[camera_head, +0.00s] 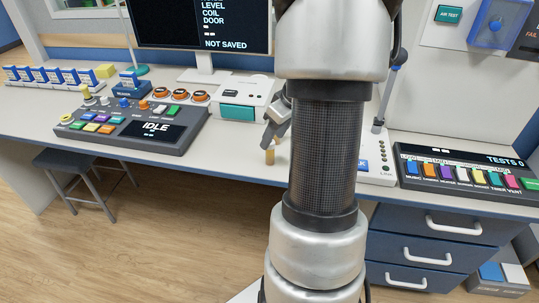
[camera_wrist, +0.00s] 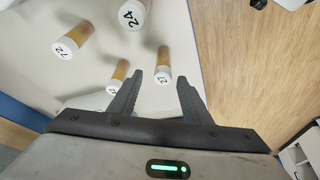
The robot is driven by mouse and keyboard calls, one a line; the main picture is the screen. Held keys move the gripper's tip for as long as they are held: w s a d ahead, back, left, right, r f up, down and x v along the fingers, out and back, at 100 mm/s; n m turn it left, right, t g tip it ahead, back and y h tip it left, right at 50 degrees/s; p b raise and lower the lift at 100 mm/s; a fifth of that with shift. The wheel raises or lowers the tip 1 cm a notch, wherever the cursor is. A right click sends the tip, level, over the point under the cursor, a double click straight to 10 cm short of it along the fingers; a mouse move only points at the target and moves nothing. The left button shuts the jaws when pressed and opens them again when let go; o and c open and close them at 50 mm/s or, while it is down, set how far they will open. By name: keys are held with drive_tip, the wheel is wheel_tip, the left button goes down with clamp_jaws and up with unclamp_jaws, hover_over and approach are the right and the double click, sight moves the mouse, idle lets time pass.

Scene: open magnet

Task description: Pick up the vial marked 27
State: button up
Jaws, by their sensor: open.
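In the wrist view, a vial with an amber body and a white cap (camera_wrist: 163,73) stands between and just beyond my fingertips; its cap appears to read 27. My gripper (camera_wrist: 160,80) is open, with one finger on each side of that vial in the picture; I cannot tell whether either finger touches it. In the head view my gripper (camera_head: 275,125) is at the counter's front edge, partly hidden by my arm, with a small amber vial (camera_head: 270,155) just below it.
Other similar vials stand near: one marked 72 (camera_wrist: 66,43), one marked 24 (camera_wrist: 131,14), and one partly hidden by the left finger (camera_wrist: 113,87). The counter (camera_head: 220,160) ends close by, with wood floor (camera_wrist: 245,60) beyond. A control console (camera_head: 130,122) stands left.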

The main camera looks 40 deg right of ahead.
sight(270, 148)
drive_tip(key=shift+s+b+x, duration=0.2)
drive_tip(key=shift+b+x, duration=0.2)
drive_tip(key=shift+x, duration=0.95)
drive_tip(key=shift+s+b+x, duration=0.25)
drive_tip(key=shift+b+x, duration=0.15)
drive_tip(key=shift+x, duration=1)
drive_tip(key=shift+a+f, duration=0.1)
drive_tip(key=shift+a, duration=0.05)
clamp_jaws()
